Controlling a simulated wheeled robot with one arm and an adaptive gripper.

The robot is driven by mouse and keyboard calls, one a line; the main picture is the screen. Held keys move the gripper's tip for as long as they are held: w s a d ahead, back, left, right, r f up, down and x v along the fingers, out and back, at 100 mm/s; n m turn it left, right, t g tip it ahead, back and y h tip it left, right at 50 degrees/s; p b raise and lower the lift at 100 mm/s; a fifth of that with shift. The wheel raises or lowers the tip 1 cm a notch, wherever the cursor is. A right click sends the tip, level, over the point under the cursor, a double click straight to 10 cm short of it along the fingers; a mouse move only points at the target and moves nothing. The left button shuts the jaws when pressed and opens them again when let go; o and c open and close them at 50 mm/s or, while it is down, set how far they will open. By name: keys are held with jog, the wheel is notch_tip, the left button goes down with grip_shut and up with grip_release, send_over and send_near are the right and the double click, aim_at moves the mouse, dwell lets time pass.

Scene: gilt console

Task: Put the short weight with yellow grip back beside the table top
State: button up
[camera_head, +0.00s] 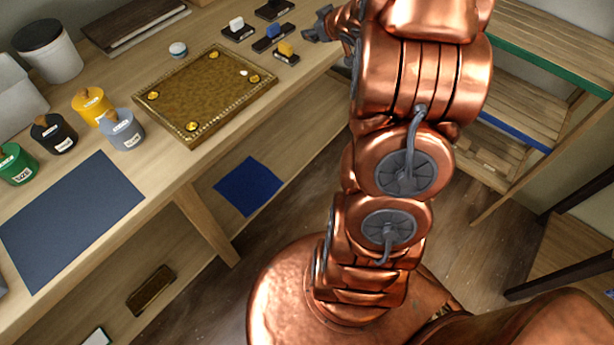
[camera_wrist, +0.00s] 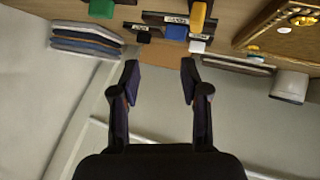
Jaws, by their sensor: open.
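The weight with the yellow grip (camera_head: 286,49) stands on a dark base near the right edge of the wooden table top (camera_head: 222,25), right of the gilt panel. Its yellow grip also shows at the top of the wrist view (camera_wrist: 198,16). Beside it are similar dark-based weights with a blue grip (camera_head: 273,31) and a white grip (camera_head: 236,24). My gripper (camera_wrist: 160,80) is open and empty, with the weights beyond its fingertips in the wrist view. In the head view my gripper (camera_head: 320,25) is at the table's right edge, partly hidden by my arm.
The gilt panel (camera_head: 205,92) lies mid-table. Yellow (camera_head: 90,104), black (camera_head: 53,134), green (camera_head: 17,163) and grey-blue (camera_head: 124,130) canisters stand left, near a dark blue mat (camera_head: 70,215). A white jar (camera_head: 48,52) stands behind. Wooden shelves (camera_head: 545,85) stand at right.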

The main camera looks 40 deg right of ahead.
jog(key=s+a+g+y, duration=0.1)
jog(key=s+a+g, duration=0.5)
jog(key=s+a, duration=1)
jog(key=s+a+r+m+g+y, duration=0.1)
jog(key=s+a+g, duration=0.6)
jog(key=s+a, duration=0.9)
jog(key=s, duration=0.6)
jog(key=shift+s+r, duration=0.2)
jog(key=shift+r, duration=0.1)
jog(key=shift+d, duration=0.15)
